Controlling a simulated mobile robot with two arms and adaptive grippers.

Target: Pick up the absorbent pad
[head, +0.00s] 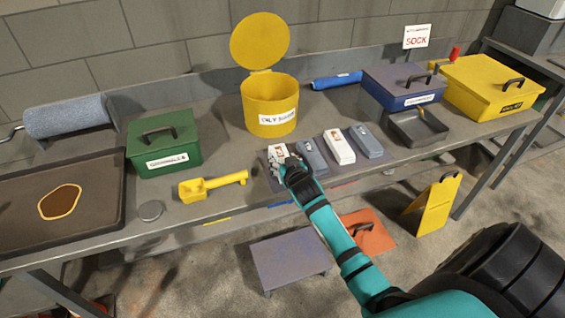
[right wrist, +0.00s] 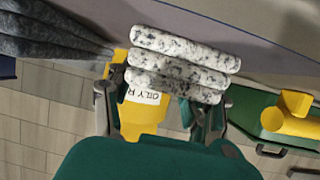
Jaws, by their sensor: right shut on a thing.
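My right gripper (head: 291,164) is at the front left end of the row of pads and packs on the bench. It is shut on a white, grey-speckled, ribbed absorbent pad (right wrist: 182,65), which spans across its fingers in the right wrist view. In the head view the hand hides most of this pad. To the right are a grey piece (head: 312,156), a white piece (head: 339,147) and another grey piece (head: 366,141). My left gripper is not in view.
A yellow bin (head: 268,108) with its lid raised stands behind. A green box (head: 163,145), a yellow scoop (head: 210,186) and a dark tray (head: 25,215) with a brown spill are left. A blue box (head: 400,88) and yellow box (head: 490,88) stand right.

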